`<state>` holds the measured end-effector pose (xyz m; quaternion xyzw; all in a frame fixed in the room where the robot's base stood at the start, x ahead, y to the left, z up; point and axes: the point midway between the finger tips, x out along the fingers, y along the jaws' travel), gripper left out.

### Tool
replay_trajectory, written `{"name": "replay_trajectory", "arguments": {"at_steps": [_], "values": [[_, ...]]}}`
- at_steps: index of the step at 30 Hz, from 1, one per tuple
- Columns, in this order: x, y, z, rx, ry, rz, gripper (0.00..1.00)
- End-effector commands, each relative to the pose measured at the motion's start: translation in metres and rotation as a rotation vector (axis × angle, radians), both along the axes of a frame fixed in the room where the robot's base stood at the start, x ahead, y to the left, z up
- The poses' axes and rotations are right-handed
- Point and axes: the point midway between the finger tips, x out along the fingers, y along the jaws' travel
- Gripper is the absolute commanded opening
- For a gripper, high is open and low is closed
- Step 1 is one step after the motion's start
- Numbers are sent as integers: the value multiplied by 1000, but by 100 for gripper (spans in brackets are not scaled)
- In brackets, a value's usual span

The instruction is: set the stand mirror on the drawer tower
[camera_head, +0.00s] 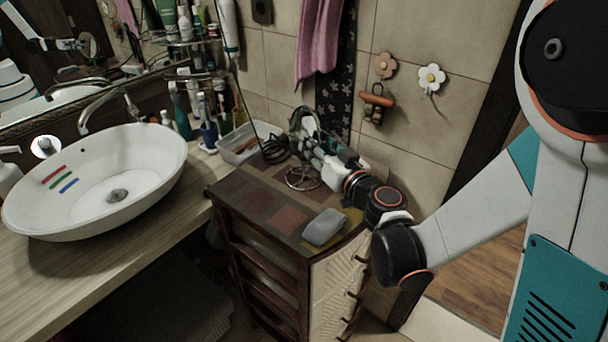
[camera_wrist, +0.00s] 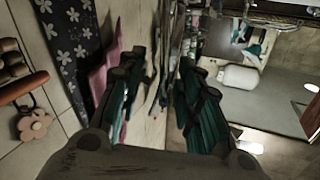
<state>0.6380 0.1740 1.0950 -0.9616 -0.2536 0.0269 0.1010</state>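The stand mirror (camera_head: 303,120) shows as a round, dark-rimmed disc above the back of the drawer tower (camera_head: 268,205). A thin wire ring that looks like its base (camera_head: 303,178) appears at the tower's top, beneath my gripper (camera_head: 308,150). I cannot tell whether the ring touches the top. My gripper reaches in low from the right, with its fingers at the mirror. In the wrist view the fingers (camera_wrist: 168,75) stand apart with a thin, edge-on shape between them. Whether they press on it is unclear.
A grey soap-like block (camera_head: 324,227) lies on the tower's front right. A dark coiled cable (camera_head: 274,150) and a clear bin (camera_head: 247,143) are at its back left. The white basin (camera_head: 95,185) stands on the counter to the left. A pink towel (camera_head: 317,40) hangs behind.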

Motion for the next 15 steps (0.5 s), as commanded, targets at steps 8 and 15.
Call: {"name": "replay_trajectory", "arguments": {"at_steps": [8, 15], "values": [[23, 14, 2, 0, 0, 2, 32], [45, 27, 5, 0, 0, 0, 32]]}}
